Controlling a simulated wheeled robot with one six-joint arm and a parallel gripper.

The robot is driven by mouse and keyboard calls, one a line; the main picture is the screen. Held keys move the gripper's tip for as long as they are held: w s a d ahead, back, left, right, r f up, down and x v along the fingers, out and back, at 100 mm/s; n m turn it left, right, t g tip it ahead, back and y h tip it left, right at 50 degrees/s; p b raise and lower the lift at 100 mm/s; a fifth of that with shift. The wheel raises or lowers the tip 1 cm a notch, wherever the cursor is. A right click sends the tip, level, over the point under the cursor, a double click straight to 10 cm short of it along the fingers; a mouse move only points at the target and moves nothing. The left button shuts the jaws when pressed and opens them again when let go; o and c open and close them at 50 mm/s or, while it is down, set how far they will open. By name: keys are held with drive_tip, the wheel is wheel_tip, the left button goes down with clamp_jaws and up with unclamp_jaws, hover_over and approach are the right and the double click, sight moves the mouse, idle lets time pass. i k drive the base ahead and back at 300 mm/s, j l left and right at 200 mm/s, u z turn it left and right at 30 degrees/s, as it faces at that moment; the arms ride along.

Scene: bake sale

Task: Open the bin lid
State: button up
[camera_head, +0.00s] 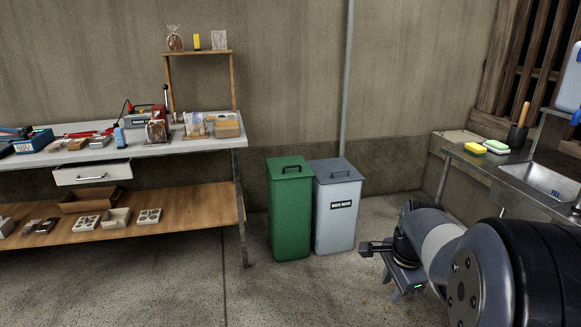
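Two bins stand side by side against the wall. My gripper (372,249) is in front of and to the right of the grey bin in the picture, apart from both lids. It is seen from the side, so I cannot tell how far its fingers are apart. I see nothing held in it.
A workbench (190,150) with tools, packages and a lower wooden shelf (180,203) stands at left. A sink counter (478,164) with sponges (496,147) is at right. A pipe (346,80) runs down the wall behind the bins. The floor before the bins is clear.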

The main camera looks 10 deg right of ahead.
sight(288, 163)
drive_tip(key=i+u, duration=0.15)
drive_tip(key=i, duration=2.8)
